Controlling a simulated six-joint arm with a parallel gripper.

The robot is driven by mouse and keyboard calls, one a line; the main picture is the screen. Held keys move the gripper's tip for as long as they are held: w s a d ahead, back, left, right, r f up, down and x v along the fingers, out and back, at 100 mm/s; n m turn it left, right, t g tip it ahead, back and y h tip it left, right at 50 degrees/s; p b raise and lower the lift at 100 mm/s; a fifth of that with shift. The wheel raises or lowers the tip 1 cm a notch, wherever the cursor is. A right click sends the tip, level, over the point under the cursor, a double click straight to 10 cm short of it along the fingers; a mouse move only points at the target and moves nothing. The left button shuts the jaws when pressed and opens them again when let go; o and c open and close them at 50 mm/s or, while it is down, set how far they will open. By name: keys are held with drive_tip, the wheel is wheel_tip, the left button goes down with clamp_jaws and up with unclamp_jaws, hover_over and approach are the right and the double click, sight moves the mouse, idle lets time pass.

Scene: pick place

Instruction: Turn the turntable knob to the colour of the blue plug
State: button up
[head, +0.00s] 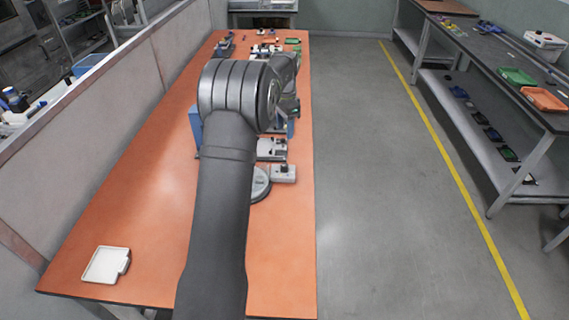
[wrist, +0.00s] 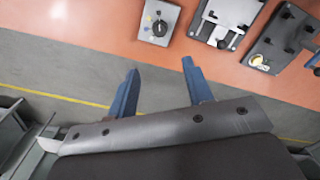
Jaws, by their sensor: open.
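A small light box with a dark round knob (wrist: 159,28) lies on the orange table at the top of the wrist view. Small coloured marks sit around the knob, a blue one among them; its exact pointing direction is too small to tell. The same box (head: 284,173) shows in the head view, beside a grey round disc (head: 261,185) partly covered by my arm. My gripper (wrist: 160,66) is open and empty, with two blue fingers apart, below the knob box in the wrist view and not touching it. I cannot make out the blue plug.
A pale fixture plate (wrist: 225,22) and a dark plate with black pegs (wrist: 283,38) lie right of the knob box. A white tray (head: 106,265) lies at the table's near left. Blue parts (head: 194,122) stand behind my arm. The near table is mostly clear.

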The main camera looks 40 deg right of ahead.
sight(285, 164)
wheel_tip(285, 164, down, 16)
drive_tip(key=shift+f, duration=0.1)
drive_tip(key=shift+a, duration=0.1)
drive_tip(key=c, duration=1)
